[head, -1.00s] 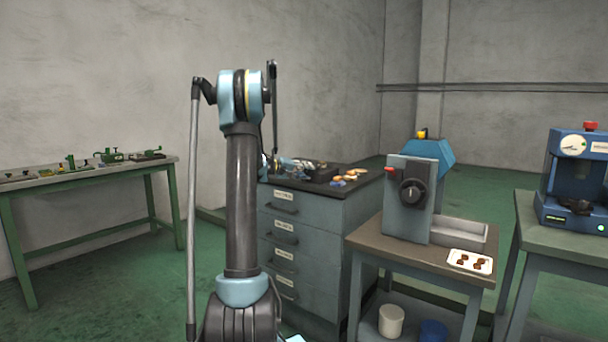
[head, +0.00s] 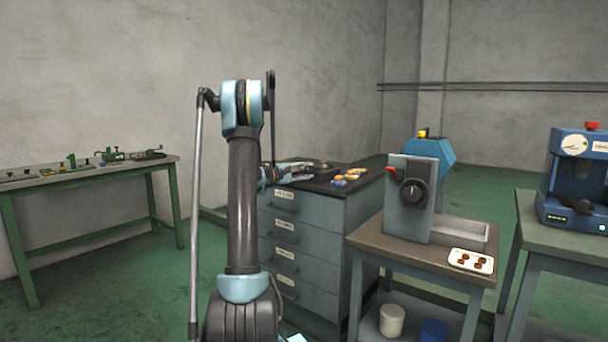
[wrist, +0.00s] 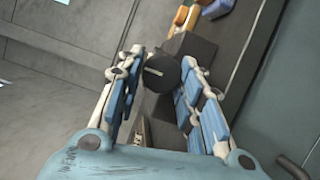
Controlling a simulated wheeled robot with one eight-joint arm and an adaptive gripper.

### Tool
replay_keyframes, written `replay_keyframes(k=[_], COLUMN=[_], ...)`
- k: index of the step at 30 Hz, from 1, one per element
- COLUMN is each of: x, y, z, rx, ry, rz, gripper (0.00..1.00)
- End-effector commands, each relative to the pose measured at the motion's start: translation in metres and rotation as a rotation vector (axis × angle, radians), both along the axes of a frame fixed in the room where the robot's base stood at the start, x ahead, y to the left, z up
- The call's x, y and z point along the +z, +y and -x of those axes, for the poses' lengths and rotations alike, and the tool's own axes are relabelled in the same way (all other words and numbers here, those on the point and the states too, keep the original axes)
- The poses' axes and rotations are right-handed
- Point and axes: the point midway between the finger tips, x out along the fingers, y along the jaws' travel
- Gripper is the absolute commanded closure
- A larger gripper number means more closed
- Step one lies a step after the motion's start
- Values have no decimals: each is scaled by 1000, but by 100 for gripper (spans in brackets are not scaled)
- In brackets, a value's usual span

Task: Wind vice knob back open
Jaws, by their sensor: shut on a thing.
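The vice knob (wrist: 163,73) is a round black knob with a pale line across its face, at the upper middle of the wrist view. My gripper (wrist: 160,66) is shut on it, with one blue-padded finger on each side. The dark grey vice body (wrist: 196,48) shows just behind and to the right of the knob. In the head view the vice (head: 324,174) is a small dark block on top of the grey drawer cabinet (head: 302,240). There the knob cannot be made out, and my arm partly hides the gripper.
Orange and blue pieces (head: 352,173) lie beside the vice on the cabinet top. A grey machine with a black dial (head: 412,195) and a white tray (head: 471,261) stand on a bench to the right. A green-legged bench (head: 90,172) is at the left.

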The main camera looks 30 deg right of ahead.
Motion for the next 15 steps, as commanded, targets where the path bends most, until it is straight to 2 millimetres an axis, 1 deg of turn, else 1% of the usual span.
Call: replay_keyframes(k=[13, 14, 15], x=[-2, -2, -2], y=[0, 0, 0], z=[1, 1, 1], rx=[-1, -1, -1], ry=[8, 8, 8], rz=[-1, -1, -1], gripper=[90, 64, 55])
